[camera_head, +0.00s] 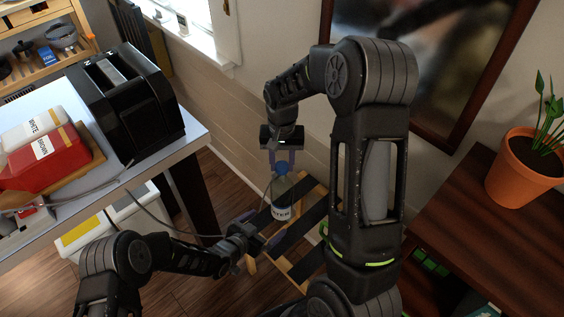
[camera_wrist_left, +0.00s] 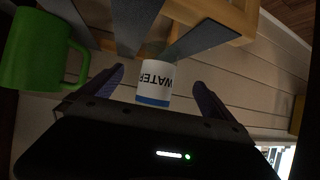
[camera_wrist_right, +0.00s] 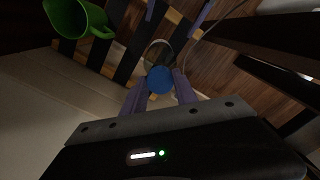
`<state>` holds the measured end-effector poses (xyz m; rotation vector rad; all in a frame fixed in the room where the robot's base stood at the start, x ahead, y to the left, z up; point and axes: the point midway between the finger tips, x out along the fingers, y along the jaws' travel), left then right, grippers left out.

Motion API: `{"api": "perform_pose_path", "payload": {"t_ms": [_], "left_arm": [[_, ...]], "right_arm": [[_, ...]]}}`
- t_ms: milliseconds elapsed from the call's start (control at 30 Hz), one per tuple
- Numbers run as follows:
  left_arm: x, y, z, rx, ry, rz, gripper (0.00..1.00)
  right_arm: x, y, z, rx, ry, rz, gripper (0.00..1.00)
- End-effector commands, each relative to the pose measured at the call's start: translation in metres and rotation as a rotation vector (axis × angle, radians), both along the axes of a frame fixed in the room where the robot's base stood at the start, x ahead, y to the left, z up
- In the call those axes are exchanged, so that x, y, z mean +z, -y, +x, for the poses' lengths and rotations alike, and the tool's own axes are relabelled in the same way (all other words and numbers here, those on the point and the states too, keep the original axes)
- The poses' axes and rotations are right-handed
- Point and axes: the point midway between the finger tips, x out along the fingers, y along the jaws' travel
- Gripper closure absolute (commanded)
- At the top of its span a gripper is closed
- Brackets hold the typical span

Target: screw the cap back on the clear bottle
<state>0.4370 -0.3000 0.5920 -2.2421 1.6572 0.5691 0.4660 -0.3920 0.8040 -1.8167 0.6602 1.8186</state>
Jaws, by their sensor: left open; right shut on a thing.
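The clear bottle (camera_head: 282,196) with a white WATER label stands upright on a slatted wooden rack. The label (camera_wrist_left: 155,78) shows in the left wrist view, upside down, just beyond my left fingers. The blue cap (camera_head: 281,168) is at the bottle's top; I cannot tell whether it is seated on the neck. My right gripper (camera_head: 281,163) comes down from above and is shut on the cap (camera_wrist_right: 160,79), with the bottle's round outline behind it. My left gripper (camera_head: 268,238) is open and empty, low beside the bottle, its fingers (camera_wrist_left: 158,85) apart.
A green mug (camera_wrist_left: 35,50) is near the bottle, also in the right wrist view (camera_wrist_right: 78,18). The rack (camera_head: 305,264) has dark slats with gaps. A desk (camera_head: 195,133) with a black machine (camera_head: 125,100) is left; a brown cabinet (camera_head: 450,215) with a potted plant (camera_head: 525,165) is right.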

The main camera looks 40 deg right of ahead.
Motion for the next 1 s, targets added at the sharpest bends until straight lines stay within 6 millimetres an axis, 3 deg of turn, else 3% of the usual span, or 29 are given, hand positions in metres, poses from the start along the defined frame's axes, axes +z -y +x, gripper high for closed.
{"api": "perform_pose_path", "payload": {"t_ms": [367,1000], "left_arm": [[-0.004,0.006,0.002,0.001,-0.002,0.0,0.0],[-0.043,0.073,0.022,0.001,-0.002,-0.001,0.0]], "right_arm": [[0.0,0.0,0.0,0.0,0.0,0.0,1.0],[0.0,0.0,0.0,0.0,0.0,0.0,1.0]]}}
